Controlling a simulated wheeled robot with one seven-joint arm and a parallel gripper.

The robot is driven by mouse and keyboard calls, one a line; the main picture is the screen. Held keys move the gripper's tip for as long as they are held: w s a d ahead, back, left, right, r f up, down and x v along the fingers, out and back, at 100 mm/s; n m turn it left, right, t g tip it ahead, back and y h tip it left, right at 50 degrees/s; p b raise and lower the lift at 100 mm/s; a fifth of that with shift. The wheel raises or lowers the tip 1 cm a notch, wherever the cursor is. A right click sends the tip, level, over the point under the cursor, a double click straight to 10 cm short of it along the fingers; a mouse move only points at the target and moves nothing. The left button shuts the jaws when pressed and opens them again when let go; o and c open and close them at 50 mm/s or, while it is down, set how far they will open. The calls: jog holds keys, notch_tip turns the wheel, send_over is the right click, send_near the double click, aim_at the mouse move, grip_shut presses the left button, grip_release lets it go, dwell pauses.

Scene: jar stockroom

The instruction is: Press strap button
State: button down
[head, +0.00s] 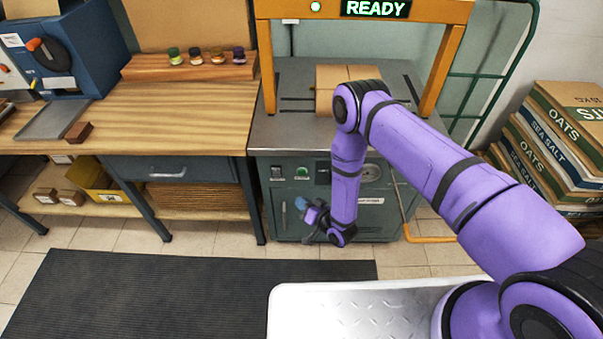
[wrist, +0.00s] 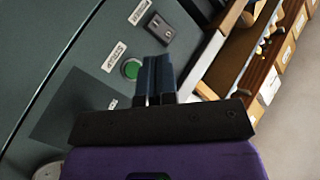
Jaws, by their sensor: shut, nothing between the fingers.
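The strapping machine (head: 262,135) has a green cabinet front with a round green button (head: 302,171) on its upper left; my arm passes just right of it in the head view. In the wrist view the green button (wrist: 131,69) sits beside a white label too small to read surely. My gripper (head: 309,212) is in front of the cabinet, lower than the button in the head view. In the wrist view its two dark fingers (wrist: 158,62) are closed together with nothing between them, their tips just right of the button. Contact with the panel cannot be told.
A black rocker switch (wrist: 160,29) is near the button. The machine's orange arch (head: 268,65) shows a READY sign (head: 375,9); a cardboard box (head: 330,77) is under it. A dark mat (head: 180,295) covers the floor.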

aim_at(302, 172)
jog(key=shift+w, duration=0.1)
jog(key=w, duration=0.8)
jog(key=shift+w+d, duration=0.15)
jog(key=shift+w, duration=0.2)
jog(key=shift+w, duration=0.15)
dwell(1.8)
jog(key=shift+w, duration=0.25)
jog(key=shift+w, duration=0.45)
dwell(0.7)
dwell(0.3)
jog(key=shift+s, duration=0.85)
